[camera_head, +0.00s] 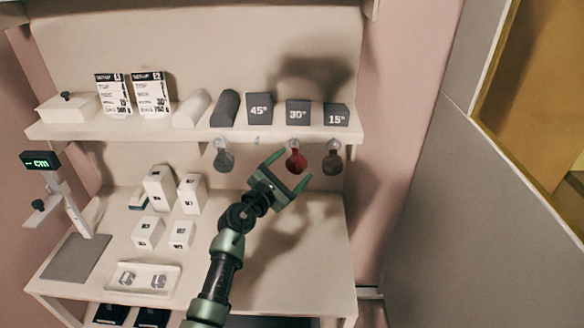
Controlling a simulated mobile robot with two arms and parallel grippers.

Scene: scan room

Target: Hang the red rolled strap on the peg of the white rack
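The red rolled strap (296,163) hangs below the front edge of the shelf, between two dark rolled straps (223,161) (332,163). Its top is at a small light peg (295,143) under the shelf of the white rack (180,133). My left gripper (291,168) is open, its two green-tipped fingers spread, one on each side of the strap's lower part in the picture. I cannot tell whether the fingers touch the strap. A small fitting, perhaps a bare peg (256,140), shows left of the red strap. My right gripper is not in view.
Angled blocks (298,113), dark and light rolls and two printed cards stand on the shelf. Several white boxes (159,187), a shallow tray (142,278) and a scale-like device with a green display (40,160) are at lower left. A grey panel (490,190) bounds the right.

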